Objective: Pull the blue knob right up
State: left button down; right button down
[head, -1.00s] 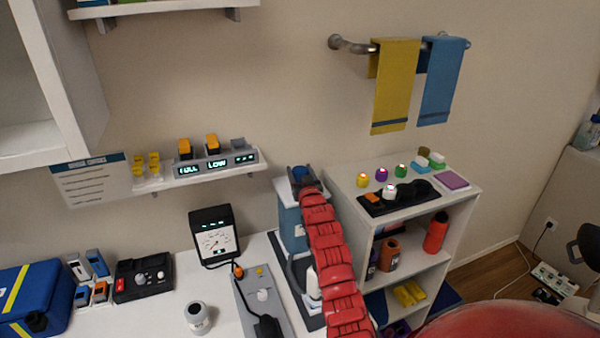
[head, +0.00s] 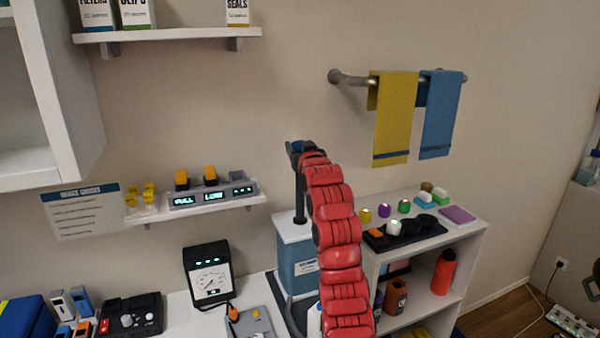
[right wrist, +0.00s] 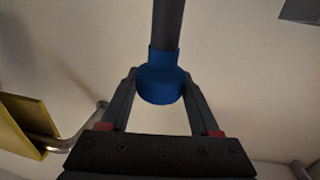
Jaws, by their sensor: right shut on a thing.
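The blue knob (head: 296,146) sits at the top of a dark rod (head: 300,195) that stands well out of a blue-grey box with a white top (head: 297,262). My right gripper (head: 300,152) is at the knob, with its red arm reaching up from below. In the right wrist view the knob (right wrist: 161,84) is between the two fingers of the gripper (right wrist: 162,92), which are shut on it, and the dark rod (right wrist: 166,25) runs from it to the top edge. My left gripper is not in view.
A gauge (head: 209,275) stands left of the box on the white table. A wall shelf with displays (head: 212,200) is at the left. A shelf unit (head: 475,232) with small items is at the right. Towels (head: 395,115) hang on a rail above it.

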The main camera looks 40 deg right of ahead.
jog(key=shift+r, duration=0.85)
jog(key=shift+s+r, duration=0.1)
jog(key=shift+c, duration=2.1)
grip_release()
jog(key=o, duration=0.3)
jog(key=shift+f, duration=0.25)
jog(key=shift+s+a+f+b, duration=0.15)
jog(key=shift+s+a+b, duration=0.05)
jog(key=shift+s+b, duration=0.25)
jog(key=b+v, duration=0.5)
jog(key=v, duration=1.1)
